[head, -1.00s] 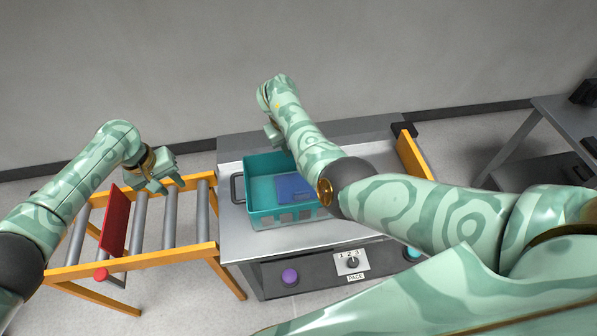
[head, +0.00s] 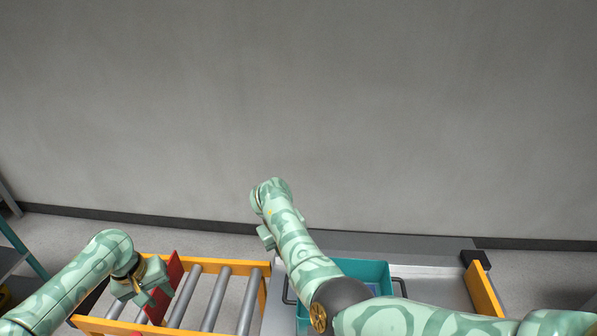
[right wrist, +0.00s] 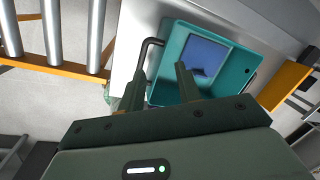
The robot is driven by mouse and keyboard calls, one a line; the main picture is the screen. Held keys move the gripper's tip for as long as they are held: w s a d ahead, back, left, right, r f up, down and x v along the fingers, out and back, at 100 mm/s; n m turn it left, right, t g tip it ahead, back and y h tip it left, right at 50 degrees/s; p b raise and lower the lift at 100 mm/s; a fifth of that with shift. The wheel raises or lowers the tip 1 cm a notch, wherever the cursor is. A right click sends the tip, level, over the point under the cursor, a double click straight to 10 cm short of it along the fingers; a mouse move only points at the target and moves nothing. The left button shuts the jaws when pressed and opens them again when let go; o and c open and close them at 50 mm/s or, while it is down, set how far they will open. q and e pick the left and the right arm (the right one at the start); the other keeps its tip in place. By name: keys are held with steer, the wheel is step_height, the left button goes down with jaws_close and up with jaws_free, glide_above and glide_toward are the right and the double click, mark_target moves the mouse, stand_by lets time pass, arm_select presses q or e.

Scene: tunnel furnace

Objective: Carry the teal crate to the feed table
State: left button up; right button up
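The teal crate (head: 377,272) stands on a grey metal-topped table (head: 430,278) at the bottom of the head view, partly hidden by my right arm. The right wrist view shows the crate (right wrist: 169,62) with a blue flat piece (right wrist: 203,55) inside and a dark handle on its left side. My right gripper (right wrist: 158,84) is open and empty, its fingers over the crate's near left part. In the head view my left gripper (head: 155,292) looks open and empty, beside a red plate over the rollers. I cannot tell which table is the feed table.
A roller conveyor (head: 212,298) with orange rails adjoins the table's left side. The red plate (head: 174,275) stands upright across it. Another orange rail (head: 484,288) is at the table's right end. A grey wall (head: 300,110) runs behind. Shelving (head: 15,250) is at far left.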

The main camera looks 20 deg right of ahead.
steer(key=d+v, duration=0.1)
steer(key=v, duration=0.8)
steer(key=shift+s+r, duration=0.25)
steer(key=shift+r, duration=0.15)
steer(key=shift+f, duration=0.1)
